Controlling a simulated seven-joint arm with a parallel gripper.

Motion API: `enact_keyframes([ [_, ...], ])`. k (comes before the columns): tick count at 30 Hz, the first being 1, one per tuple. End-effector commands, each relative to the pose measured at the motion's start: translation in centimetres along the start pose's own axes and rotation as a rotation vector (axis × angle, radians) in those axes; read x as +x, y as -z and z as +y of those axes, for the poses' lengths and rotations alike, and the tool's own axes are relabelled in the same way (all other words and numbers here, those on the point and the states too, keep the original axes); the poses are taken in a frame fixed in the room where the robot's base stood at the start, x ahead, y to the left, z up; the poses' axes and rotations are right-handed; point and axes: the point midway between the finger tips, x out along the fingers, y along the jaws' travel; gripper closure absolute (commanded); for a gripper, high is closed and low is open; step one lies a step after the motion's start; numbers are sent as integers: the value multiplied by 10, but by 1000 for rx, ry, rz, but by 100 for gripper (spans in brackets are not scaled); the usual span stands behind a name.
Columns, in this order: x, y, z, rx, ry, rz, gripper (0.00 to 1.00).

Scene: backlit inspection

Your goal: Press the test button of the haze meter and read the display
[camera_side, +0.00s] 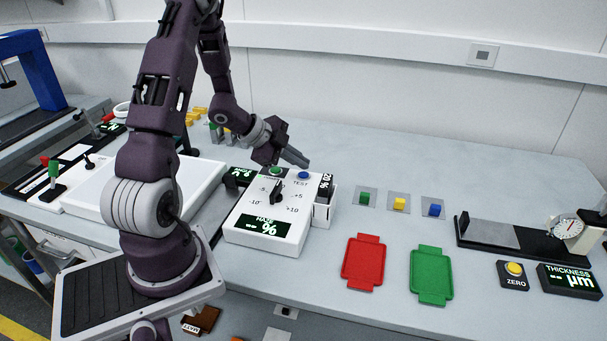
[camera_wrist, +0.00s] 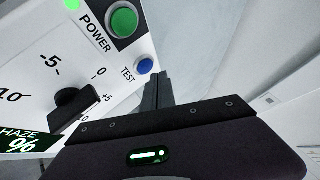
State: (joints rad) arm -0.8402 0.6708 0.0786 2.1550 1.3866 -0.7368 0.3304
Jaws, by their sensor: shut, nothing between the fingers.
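The haze meter (camera_side: 245,214) is a white box on the table, left of centre in the side view. Its blue TEST button (camera_side: 303,174) is at the top right of its face, and it shows in the wrist view (camera_wrist: 145,66). The green POWER button (camera_wrist: 123,21) is beside it. A black knob (camera_wrist: 76,104) sits below. The display (camera_side: 264,225) reads HAZE with dashes and a % sign; the wrist view shows only part of it. My gripper (camera_side: 305,163) is shut and empty, its fingertips close to the TEST button; I cannot tell whether they touch it.
A holder (camera_side: 324,212) stands against the meter's right side. Red (camera_side: 363,262) and green (camera_side: 431,275) trays lie to the right, with small coloured blocks behind them. A thickness gauge (camera_side: 520,240) with a ZERO button (camera_side: 514,269) is at far right. The table behind the blocks is clear.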

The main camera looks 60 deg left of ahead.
Motion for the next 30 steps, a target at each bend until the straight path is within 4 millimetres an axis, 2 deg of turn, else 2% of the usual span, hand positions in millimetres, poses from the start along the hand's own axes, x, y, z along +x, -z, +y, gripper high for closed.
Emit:
enact_keyframes([
  [30, 6, -4, 4, 0, 0, 0, 100],
])
